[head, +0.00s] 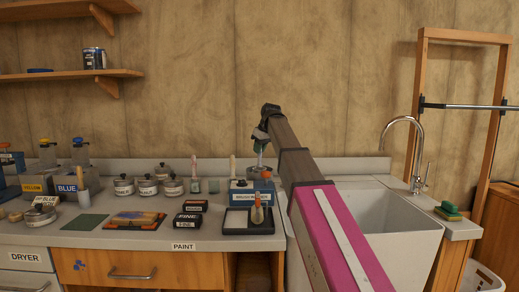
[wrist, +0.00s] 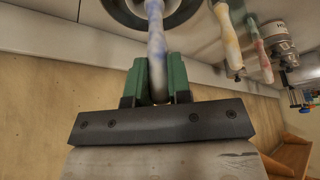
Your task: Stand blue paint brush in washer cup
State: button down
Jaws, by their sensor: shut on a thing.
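My gripper (wrist: 156,85), with green fingers, is shut on the blue paint brush (wrist: 156,40), seen as a pale handle with blue smears. The brush runs from the fingers toward a round, dark-rimmed opening (wrist: 192,10), likely the washer cup, at the top edge of the wrist view. Whether its end is inside or only above the rim I cannot tell.
Two other brushes (head: 233,168) (head: 194,168) stand left of the blue box. A black tray (head: 232,226) with a small brush lies in front. Jars (head: 147,187) and paint containers (head: 66,186) fill the left counter. A sink (head: 385,220) is at right.

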jog(key=c, duration=1)
grip_release()
jog(key=shift+r, duration=0.1)
jog(key=v, duration=1)
jog(key=shift+s+d+r, duration=0.1)
jog(key=shift+s+r, duration=0.05)
jog(key=shift+r, duration=0.2)
